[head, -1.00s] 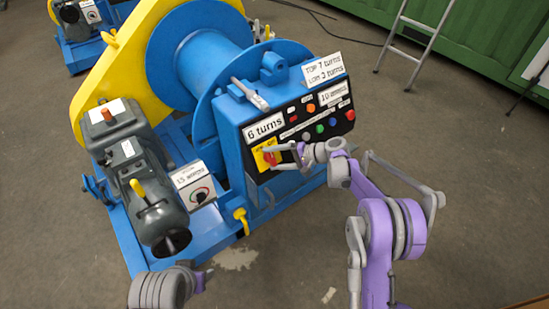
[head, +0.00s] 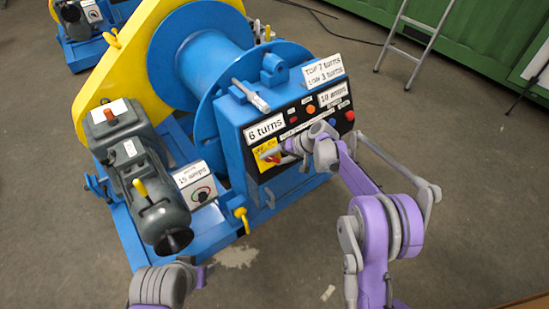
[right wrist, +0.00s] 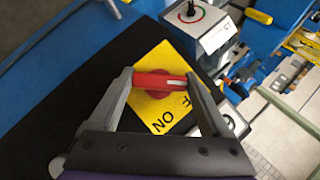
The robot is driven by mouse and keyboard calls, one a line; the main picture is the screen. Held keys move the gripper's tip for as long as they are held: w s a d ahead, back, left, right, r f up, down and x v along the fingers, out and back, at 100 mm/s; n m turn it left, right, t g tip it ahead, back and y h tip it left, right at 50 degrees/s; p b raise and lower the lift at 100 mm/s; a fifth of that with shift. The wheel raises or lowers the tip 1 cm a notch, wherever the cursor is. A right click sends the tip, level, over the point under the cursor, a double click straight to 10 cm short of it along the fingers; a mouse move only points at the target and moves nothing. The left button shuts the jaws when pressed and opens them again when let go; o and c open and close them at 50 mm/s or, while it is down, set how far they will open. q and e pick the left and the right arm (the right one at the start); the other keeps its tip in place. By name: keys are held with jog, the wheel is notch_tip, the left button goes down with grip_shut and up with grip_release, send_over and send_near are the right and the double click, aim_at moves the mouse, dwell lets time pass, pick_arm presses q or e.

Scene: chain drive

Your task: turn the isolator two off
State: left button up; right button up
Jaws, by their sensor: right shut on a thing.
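The isolator is a red rotary handle on a yellow plate (head: 265,162), low at the left of the black control panel on the blue winch. My right gripper (head: 274,155) reaches it from the right and partly hides it in the head view. In the right wrist view, the red handle (right wrist: 160,80) lies between the two grey fingertips, which are shut on its ends. The handle sits slanted relative to the edges of the yellow plate (right wrist: 165,55). Black letters "ON" and an "F" show on the plate. My left gripper is not in view; only part of that arm shows.

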dwell(0.5)
jog(key=o, duration=1.2)
jog(key=p+v, duration=0.1)
jog(key=v, duration=1)
jog(key=shift+a, duration=0.1)
jog(key=s+d+r+t+h+p, duration=0.1)
jog(key=s+d+r+h+p, duration=0.15)
jog(key=s+r, duration=0.5)
jog(key=s+d+r+h+p, duration=0.2)
jog(key=s+r+p, duration=0.15)
jog(key=s, duration=0.65)
jog(key=s+d+h+p, duration=0.1)
jog(key=s+d, duration=0.1)
jog(key=s, duration=0.4)
jog(key=s+d+t+h+p, duration=0.1)
jog(key=s+d, duration=0.1)
jog(key=s, duration=0.4)
jog(key=s+d+r+m+h+p, duration=0.1)
jog(key=s+p, duration=0.1)
jog(key=s, duration=0.4)
jog(key=shift+s+d+t+h, duration=0.15)
jog(key=shift+d+t+h, duration=0.2)
jog(key=shift+d+t, duration=0.05)
